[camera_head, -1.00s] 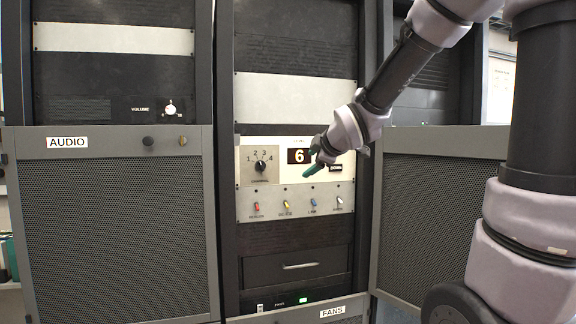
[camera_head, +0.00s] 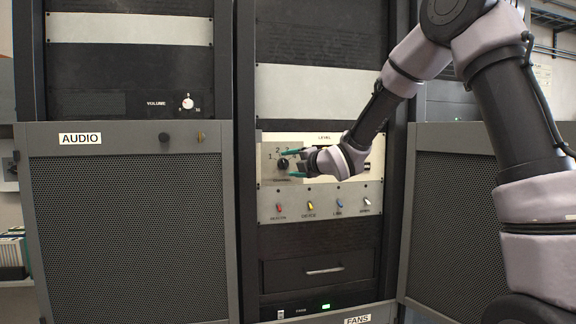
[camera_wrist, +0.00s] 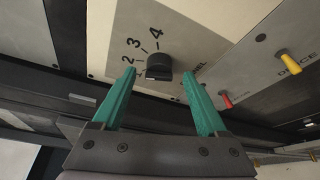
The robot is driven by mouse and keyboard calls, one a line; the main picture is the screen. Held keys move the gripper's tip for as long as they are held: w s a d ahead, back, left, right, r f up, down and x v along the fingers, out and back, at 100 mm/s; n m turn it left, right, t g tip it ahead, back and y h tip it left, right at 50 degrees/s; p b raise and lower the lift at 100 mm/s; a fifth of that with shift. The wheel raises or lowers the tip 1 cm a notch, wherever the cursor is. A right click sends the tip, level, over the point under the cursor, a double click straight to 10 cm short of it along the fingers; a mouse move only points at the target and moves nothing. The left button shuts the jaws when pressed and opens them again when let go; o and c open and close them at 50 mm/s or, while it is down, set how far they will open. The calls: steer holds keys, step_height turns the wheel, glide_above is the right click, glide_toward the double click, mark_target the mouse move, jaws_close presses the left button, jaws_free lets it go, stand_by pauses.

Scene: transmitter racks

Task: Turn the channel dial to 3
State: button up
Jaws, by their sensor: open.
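The channel dial (camera_head: 283,164) is a small black knob on a light panel in the middle rack. In the wrist view the dial (camera_wrist: 159,67) sits beyond and between my fingertips, with printed numbers 1 to 4 around its left and upper side. Its pointer direction is hard to make out. My gripper (camera_head: 291,164) has green fingers and is at the dial in the head view. In the wrist view my gripper (camera_wrist: 159,73) is open, with one finger on each side of the dial and no clear contact. My wrist hides the display to the right.
Below the dial is a row of colored toggle switches, including a red one (camera_head: 279,207) and a yellow one (camera_head: 310,206). Mesh doors stand left, marked AUDIO (camera_head: 80,138), and right. A volume knob (camera_head: 187,103) is at upper left.

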steer(key=shift+x, duration=1.15)
jaws_close()
steer(key=shift+m+y, duration=0.3)
steer(key=m, duration=0.1)
steer(key=m+t+y, duration=0.1)
steer(key=m, duration=0.1)
steer(key=shift+f+m, duration=0.25)
steer(key=shift+m, duration=0.05)
steer(key=shift+m+t, duration=0.7)
steer(key=shift+m, duration=0.8)
steer(key=shift+f, duration=0.1)
